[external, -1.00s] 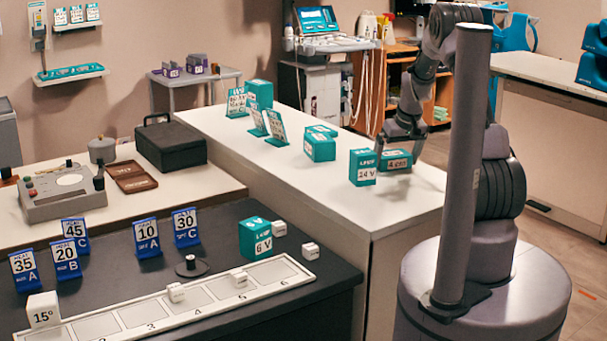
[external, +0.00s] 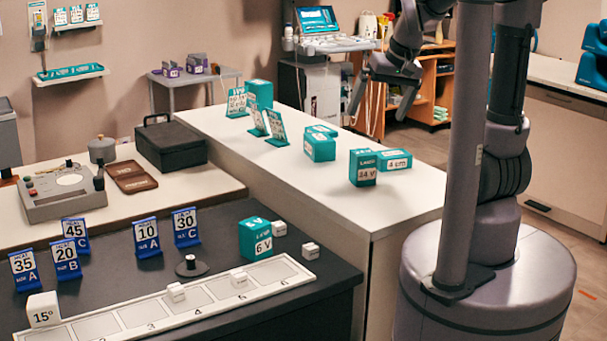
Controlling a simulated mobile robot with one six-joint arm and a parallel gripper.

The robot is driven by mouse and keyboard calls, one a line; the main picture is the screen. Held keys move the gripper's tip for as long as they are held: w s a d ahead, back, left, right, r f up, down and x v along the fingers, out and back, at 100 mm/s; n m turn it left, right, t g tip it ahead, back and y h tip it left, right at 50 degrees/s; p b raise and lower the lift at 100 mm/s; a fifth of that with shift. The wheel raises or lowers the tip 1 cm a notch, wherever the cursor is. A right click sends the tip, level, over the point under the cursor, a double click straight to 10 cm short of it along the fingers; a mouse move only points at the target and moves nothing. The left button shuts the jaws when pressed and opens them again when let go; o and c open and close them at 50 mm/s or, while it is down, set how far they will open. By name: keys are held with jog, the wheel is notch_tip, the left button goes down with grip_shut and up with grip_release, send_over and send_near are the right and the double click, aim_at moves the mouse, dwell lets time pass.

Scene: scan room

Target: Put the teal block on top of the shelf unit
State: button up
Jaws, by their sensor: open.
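Several teal blocks are in view, and I cannot tell which one the task means. On the white counter, a block marked 4 cm (external: 396,160) lies flat beside an upright block marked V (external: 363,167). Another teal block (external: 320,146) is further left, and one (external: 260,94) is at the far end. A teal 6 V block (external: 257,239) stands on the dark table. The wooden shelf unit (external: 447,62) stands behind the counter, partly hidden by my arm. My gripper (external: 379,114) is open and empty, above the 4 cm block in the picture.
Teal cards (external: 276,128) stand on the white counter (external: 240,140). Small items and a bottle stand around the shelf unit's top, partly hidden. A medical cart (external: 325,75) is left of the shelf unit. The counter's near right end is clear.

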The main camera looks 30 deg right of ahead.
jog(key=s+a+y, duration=0.1)
jog(key=s+a, duration=0.7)
jog(key=s, duration=0.5)
jog(key=shift+s+a+r+m+t+y+b, duration=0.15)
jog(key=shift+a+m+t+y+b, duration=0.15)
jog(key=shift+t+b, duration=0.1)
